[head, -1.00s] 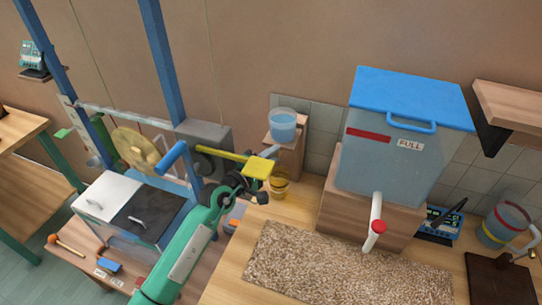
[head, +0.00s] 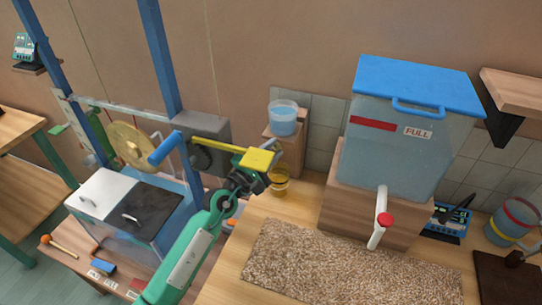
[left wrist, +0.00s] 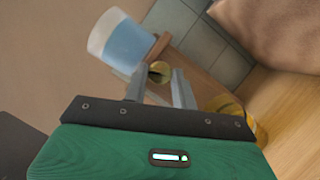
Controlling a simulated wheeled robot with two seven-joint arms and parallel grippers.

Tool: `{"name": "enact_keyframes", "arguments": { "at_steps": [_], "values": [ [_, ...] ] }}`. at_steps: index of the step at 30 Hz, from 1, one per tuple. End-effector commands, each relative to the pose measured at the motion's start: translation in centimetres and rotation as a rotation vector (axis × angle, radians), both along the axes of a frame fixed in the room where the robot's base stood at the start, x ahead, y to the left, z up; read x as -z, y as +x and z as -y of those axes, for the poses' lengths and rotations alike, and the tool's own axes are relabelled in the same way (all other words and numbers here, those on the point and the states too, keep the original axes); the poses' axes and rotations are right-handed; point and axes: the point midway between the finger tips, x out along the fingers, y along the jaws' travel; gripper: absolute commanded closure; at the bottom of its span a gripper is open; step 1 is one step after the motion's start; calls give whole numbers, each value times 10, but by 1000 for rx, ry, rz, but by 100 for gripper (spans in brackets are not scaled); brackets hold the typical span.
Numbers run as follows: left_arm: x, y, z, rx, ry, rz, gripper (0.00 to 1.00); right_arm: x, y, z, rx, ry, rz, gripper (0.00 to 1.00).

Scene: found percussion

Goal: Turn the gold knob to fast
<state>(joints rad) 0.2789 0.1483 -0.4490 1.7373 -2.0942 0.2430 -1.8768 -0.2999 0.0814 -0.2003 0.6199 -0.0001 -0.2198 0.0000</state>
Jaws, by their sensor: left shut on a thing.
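The gold knob (left wrist: 160,72) shows in the left wrist view as a small gold disc with a dark mark, on the front of a wooden stand. My left gripper (left wrist: 158,84) has its two grey fingers on either side of the knob and is shut on it. In the head view the left gripper (head: 274,147) reaches from beneath a yellow block (head: 258,160) to the wooden stand (head: 291,153). The block hides part of the gripper, and the knob cannot be made out there. No speed marking is readable. My right gripper is not in view.
A clear tub of blue water (head: 283,119) stands on top of the stand. An amber jar (head: 279,182) is just below the gripper. A yellow bar (head: 212,144) runs left from the block. A large blue-lidded tank (head: 396,150) stands to the right.

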Motion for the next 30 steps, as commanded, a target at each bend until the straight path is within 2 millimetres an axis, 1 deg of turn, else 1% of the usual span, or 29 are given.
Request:
{"name": "enact_keyframes", "arguments": {
  "at_steps": [1, 9, 25, 26, 28, 29, 30],
  "values": [
    [2, 0, 0, -1, -28, -10, 96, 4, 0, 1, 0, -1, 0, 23],
    [2, 0, 0, -1, -127, -42, 96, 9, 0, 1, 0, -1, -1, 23],
    [1, 0, 0, -2, -152, -49, 96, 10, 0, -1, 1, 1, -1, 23],
    [1, 0, 0, -2, -151, -50, 69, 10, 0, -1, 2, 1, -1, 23],
    [1, 0, 0, -2, -151, -50, 55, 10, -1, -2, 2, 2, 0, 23],
    [1, 0, 0, -2, -151, -50, 52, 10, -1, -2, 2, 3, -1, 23],
    [1, 0, 0, -1, -151, -50, 52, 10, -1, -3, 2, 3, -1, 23]
  ]
}}
